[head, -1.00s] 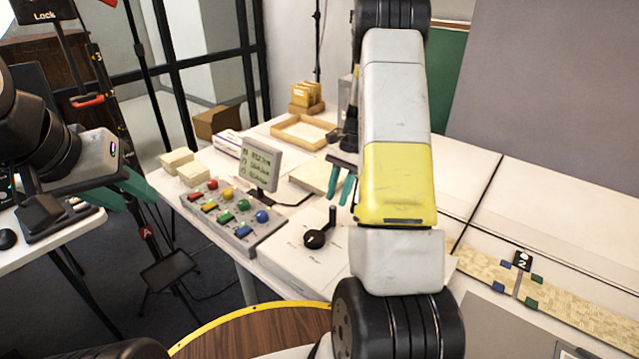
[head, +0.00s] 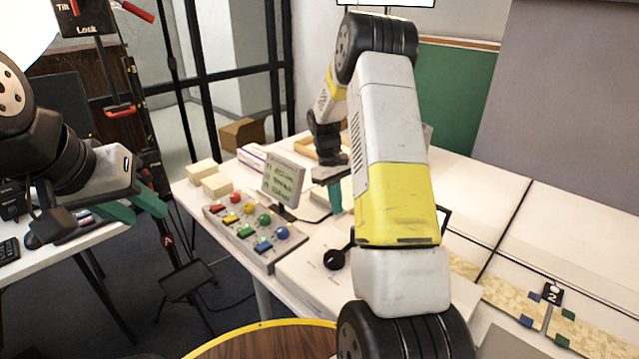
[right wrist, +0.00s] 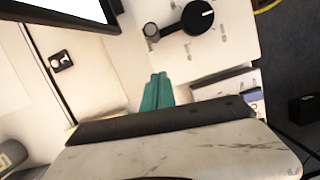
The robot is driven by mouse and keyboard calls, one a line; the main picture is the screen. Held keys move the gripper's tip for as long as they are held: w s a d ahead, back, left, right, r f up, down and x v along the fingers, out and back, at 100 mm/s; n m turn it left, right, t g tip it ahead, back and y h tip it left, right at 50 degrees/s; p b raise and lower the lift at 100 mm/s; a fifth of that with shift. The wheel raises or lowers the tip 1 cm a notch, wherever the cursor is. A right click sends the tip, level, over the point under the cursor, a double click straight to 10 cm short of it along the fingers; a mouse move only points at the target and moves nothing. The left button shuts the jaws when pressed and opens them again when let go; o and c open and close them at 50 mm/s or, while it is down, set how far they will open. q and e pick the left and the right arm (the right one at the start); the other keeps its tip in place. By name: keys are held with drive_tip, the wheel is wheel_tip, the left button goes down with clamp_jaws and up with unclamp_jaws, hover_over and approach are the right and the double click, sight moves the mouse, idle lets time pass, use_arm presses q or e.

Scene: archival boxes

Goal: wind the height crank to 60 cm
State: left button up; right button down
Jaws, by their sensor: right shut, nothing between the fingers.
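The black crank (head: 335,258) sits on a white box (head: 315,285); its arm points to the upper right, partly behind my right arm. In the right wrist view the black crank (right wrist: 197,18) shows at the top, with its round knob to the left. My right gripper (head: 335,197) is above the table, behind the crank and apart from it. Its teal fingers are together and empty, as the right wrist view shows (right wrist: 157,88). My left gripper (head: 135,208) hangs at the left with its teal fingers apart and empty. I cannot read a height value.
A panel with coloured buttons (head: 248,232) and a small screen (head: 284,178) stand left of the crank. Pale blocks (head: 208,178) lie behind the panel. A black stand with a red handle (head: 118,110) rises at the left. A patterned strip (head: 500,290) lies at the right.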

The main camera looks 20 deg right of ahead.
drive_tip(key=x, duration=0.3)
drive_tip(key=shift+s+d, duration=0.15)
drive_tip(key=shift+s, duration=0.1)
drive_tip(key=shift+s+d, duration=0.25)
drive_tip(key=shift+s, duration=0.35)
drive_tip(key=shift+s+d, duration=0.2)
drive_tip(key=shift+s, duration=0.35)
drive_tip(key=shift+s+d, duration=0.2)
drive_tip(key=shift+s, duration=0.25)
drive_tip(key=s+d+m, duration=0.1)
drive_tip(key=m, duration=0.1)
drive_tip(key=s+d+m+y, duration=0.1)
drive_tip(key=s+m, duration=0.1)
drive_tip(key=shift+s+d, duration=0.25)
drive_tip(key=shift+d, duration=0.15)
drive_tip(key=shift+s, duration=0.2)
drive_tip(key=shift+w, duration=0.1)
